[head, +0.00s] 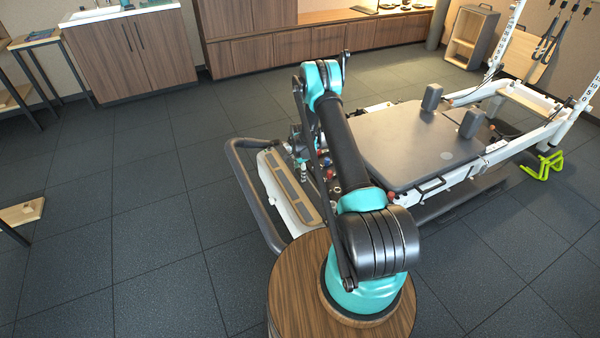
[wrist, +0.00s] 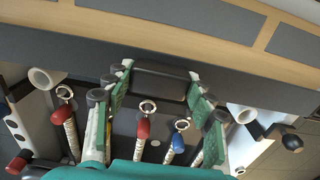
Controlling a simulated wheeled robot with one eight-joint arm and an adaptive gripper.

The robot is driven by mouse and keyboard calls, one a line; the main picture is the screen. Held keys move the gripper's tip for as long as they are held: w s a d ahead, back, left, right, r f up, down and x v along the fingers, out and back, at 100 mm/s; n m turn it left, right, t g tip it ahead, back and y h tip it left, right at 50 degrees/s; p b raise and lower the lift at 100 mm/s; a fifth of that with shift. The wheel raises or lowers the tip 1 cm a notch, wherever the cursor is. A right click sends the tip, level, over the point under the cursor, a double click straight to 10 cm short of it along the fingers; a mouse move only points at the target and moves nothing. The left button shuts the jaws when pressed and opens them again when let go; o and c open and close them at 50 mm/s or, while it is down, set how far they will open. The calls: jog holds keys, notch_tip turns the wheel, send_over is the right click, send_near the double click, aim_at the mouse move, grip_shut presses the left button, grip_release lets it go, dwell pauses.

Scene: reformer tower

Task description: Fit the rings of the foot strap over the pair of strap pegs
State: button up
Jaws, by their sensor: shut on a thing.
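My gripper (wrist: 160,92) shows in the wrist view, with green-padded fingers on both sides of a dark, padded block. The fingers are closed on this block, which looks like the middle of the foot strap (wrist: 160,82). The strap's rings cannot be told for sure. White round open ends show at the left (wrist: 46,78) and right (wrist: 243,115); I cannot tell whether they are rings or pegs. In the head view my gripper is small and mostly hidden among the fittings at the reformer's near end.
Springs with a red handle (wrist: 143,126) and a blue handle (wrist: 178,142) lie below the fingers. A wooden platform with grey strips (wrist: 200,22) spans the top. In the head view, the dark foot bar (head: 243,190) loops left of the platform; the grey carriage (head: 410,145) lies right.

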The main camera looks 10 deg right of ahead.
jog(key=shift+f, duration=0.25)
jog(key=o, duration=1.4)
jog(key=s+d+r+n+t, duration=0.1)
jog(key=s+r+n, duration=0.15)
jog(key=r, duration=1.05)
jog(key=s+r+n, duration=0.1)
jog(key=s+r, duration=0.3)
jog(key=r, duration=1)
jog(key=s+d+r+n+t, duration=0.15)
jog(key=s+r+n, duration=0.25)
jog(key=s+r, duration=0.6)
jog(key=s+n, duration=0.2)
jog(key=s, duration=0.6)
jog(key=s+d+r+n+t, duration=0.1)
jog(key=s+n, duration=0.1)
jog(key=s, duration=0.6)
jog(key=s+n, duration=0.3)
jog(key=s, duration=0.6)
jog(key=shift+d+r+t, duration=0.35)
